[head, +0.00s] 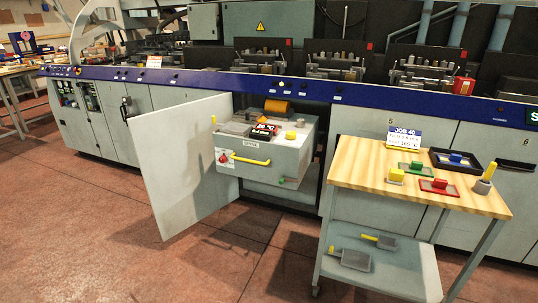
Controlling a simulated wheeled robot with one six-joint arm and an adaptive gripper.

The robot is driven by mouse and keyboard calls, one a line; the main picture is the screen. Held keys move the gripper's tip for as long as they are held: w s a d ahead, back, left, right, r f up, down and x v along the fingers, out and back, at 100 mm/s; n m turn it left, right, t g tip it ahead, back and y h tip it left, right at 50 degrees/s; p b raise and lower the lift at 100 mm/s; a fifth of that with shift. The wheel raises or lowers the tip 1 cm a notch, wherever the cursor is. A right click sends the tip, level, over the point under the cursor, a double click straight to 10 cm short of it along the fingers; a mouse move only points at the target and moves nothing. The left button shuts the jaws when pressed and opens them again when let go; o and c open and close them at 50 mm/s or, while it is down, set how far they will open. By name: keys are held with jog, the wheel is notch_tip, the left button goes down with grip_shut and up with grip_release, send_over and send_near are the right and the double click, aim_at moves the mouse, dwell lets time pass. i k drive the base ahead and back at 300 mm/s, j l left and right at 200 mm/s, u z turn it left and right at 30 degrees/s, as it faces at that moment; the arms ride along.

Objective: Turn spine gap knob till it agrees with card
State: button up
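A card (405,135) headed "JOB 46" stands at the back of the wooden-topped trolley. Its last line seems to read 165 °C; its middle line is too small to read surely. A grey pulled-out unit (285,165) sits left of the trolley, in front of the long machine. A small red knob (223,157) is on a white plate at the unit's left front. I cannot read its scale or tell if it is the spine gap knob. A dark display (265,128) with red digits is on top of the unit. My gripper is not in view.
An open grey door panel (178,165) stands left of the unit. The unit has a yellow handle (250,160). The trolley (350,165) holds several coloured blocks on its top and two flat tools (356,259) on its shelf. The red floor (120,230) at front left is clear.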

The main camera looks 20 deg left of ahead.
aim_at(291, 136)
jog(key=i+j+u, duration=0.2)
jog(key=i+j, duration=0.7)
jog(key=j, duration=0.4)
jog(key=i+j+u, duration=0.2)
jog(key=i+j, duration=0.8)
jog(key=j, duration=0.1)
